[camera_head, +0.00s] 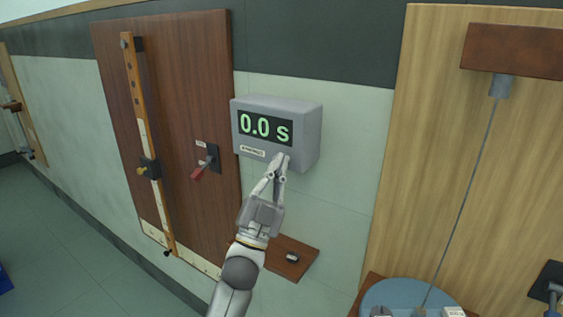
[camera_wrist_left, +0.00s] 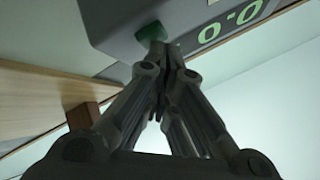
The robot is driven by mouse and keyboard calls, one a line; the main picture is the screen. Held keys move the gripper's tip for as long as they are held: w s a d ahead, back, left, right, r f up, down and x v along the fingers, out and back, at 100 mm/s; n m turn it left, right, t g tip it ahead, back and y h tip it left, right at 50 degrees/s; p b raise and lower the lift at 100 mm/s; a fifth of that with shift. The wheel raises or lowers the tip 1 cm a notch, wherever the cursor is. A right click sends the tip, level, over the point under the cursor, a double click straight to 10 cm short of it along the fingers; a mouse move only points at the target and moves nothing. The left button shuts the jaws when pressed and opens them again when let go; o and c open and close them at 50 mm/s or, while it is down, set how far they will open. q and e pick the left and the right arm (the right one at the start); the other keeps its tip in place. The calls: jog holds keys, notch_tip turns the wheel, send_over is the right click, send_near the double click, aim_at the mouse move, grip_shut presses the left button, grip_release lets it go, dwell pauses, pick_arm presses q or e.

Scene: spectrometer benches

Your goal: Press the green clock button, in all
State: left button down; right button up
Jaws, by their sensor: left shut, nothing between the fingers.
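The grey clock box (camera_head: 308,135) is on the wall and its display (camera_head: 265,128) reads 0.0 s. The green clock button (camera_wrist_left: 153,32) shows in the left wrist view on the face of the box, beside the digits. In the head view it is hidden behind my left gripper (camera_head: 281,159). This gripper is shut and empty, its fingertips at the lower right of the clock face. In the left wrist view the fingertips (camera_wrist_left: 160,46) overlap the button's edge; I cannot tell whether they touch it. My right gripper is not in view.
Left of the clock, a dark wooden board (camera_head: 190,90) carries an upright scale rail (camera_head: 145,130) and a red-handled lever (camera_head: 203,166). A small wooden shelf (camera_head: 300,250) is below the clock. A pale wooden panel (camera_head: 425,130) with a hanging rod (camera_head: 468,180) stands to the right.

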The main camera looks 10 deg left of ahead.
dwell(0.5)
pick_arm(q)
jog(key=shift+s+a+p, duration=0.3)
jog(key=shift+s+p, duration=0.05)
jog(key=shift+s, duration=0.45)
jog(key=s, duration=0.1)
jog(key=s+a+p, duration=0.1)
jog(key=s, duration=0.2)
jog(key=shift+s+a+p, duration=0.35)
jog(key=shift+f, duration=0.1)
